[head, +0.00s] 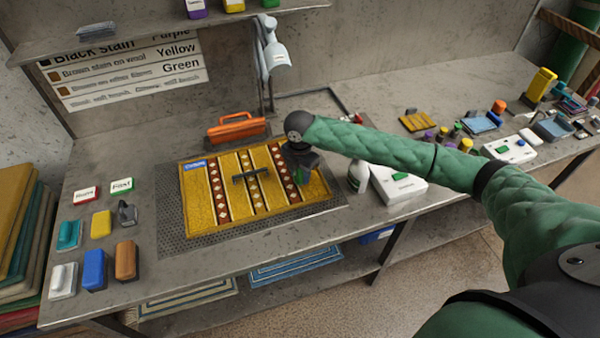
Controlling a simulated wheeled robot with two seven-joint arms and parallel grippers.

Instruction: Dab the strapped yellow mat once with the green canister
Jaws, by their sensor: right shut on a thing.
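The yellow mat (196,205) lies flat on a dark perforated pad on the bench. It has rows of dark red patterned stripes and a blue label at its far left corner. My right gripper (302,168) is over the mat's right part, pointing down. It is shut on a small green thing, which looks like the green canister (305,187); the gripper hides much of it. I cannot tell whether it touches the mat. My left gripper is not in view.
An orange-handled tool (237,127) stands behind the mat. Several brushes and blocks (94,270) lie at left.

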